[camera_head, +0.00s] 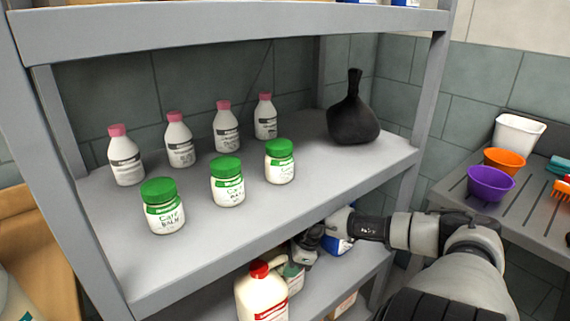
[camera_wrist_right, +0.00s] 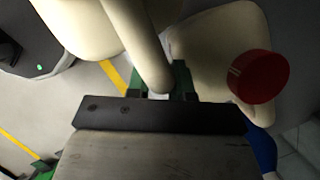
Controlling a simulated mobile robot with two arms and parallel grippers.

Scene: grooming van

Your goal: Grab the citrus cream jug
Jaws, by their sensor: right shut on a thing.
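The citrus cream jug (camera_head: 262,298) is a cream-white jug with a red cap and a red-and-white label, at the bottom of the head view by the lower shelf. Its looped handle is on its right side. My right gripper (camera_head: 302,256) reaches in from the right below the middle shelf, beside this handle. In the right wrist view the cream jug body (camera_wrist_right: 205,60) and red cap show, and the right gripper (camera_wrist_right: 163,84) is shut on the handle between its green finger pads. The jug's base is cut off. My left gripper is not in view.
The middle shelf (camera_head: 120,265) is just above the gripper and holds several green-lidded jars (camera_head: 228,190), pink-capped bottles and a black bag-like object (camera_head: 353,118). A blue container (camera_head: 338,244) and a partly hidden green-labelled container (camera_head: 294,277) are close by. Bowls (camera_head: 491,184) stand on the right counter.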

